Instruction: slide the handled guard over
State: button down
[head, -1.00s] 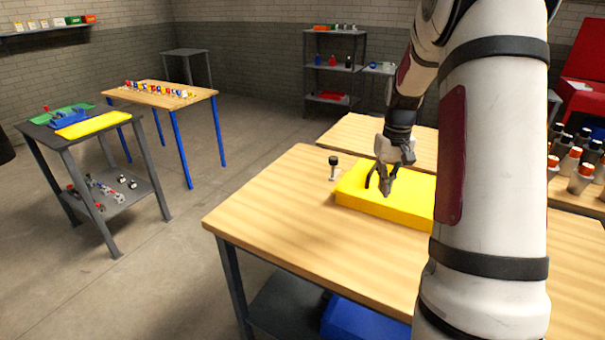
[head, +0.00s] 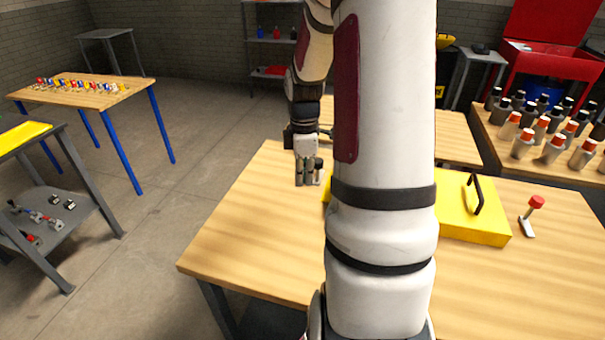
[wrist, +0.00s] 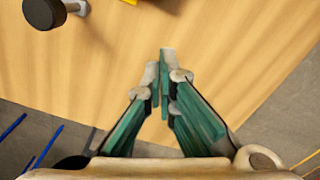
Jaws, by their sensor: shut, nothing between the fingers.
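The yellow guard (head: 458,219) lies on the wooden table, a long flat block with a black handle (head: 476,193) standing near its right end. My arm hides its middle, and only a sliver of its left end shows past the arm. My gripper (head: 309,182) is at the guard's left end, over the table and apart from the black handle. In the wrist view my gripper (wrist: 165,60) has its fingertips together with nothing between them, above bare wood. A small yellow edge (wrist: 130,2) shows at the top of that view.
A black-knobbed lever (wrist: 45,12) stands at the upper left of the wrist view. A red-knobbed lever (head: 533,208) stands right of the guard. Bottles (head: 555,148) crowd a table at the right. The wooden table's left part (head: 240,235) is clear.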

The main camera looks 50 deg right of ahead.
notch_tip(320, 180, down, 7)
jog(key=shift+f+b, duration=0.1)
jog(key=shift+b, duration=0.25)
jog(key=shift+s+d, duration=0.85)
jog(key=shift+s, duration=0.05)
jog(key=shift+s+d+p, duration=0.3)
jog(key=shift+s+d, duration=0.25)
jog(key=shift+s, duration=0.05)
jog(key=shift+s+d+p, duration=0.65)
jog(key=shift+s+p, duration=0.05)
jog(key=shift+p, duration=0.25)
jog(key=shift+s+d, duration=0.2)
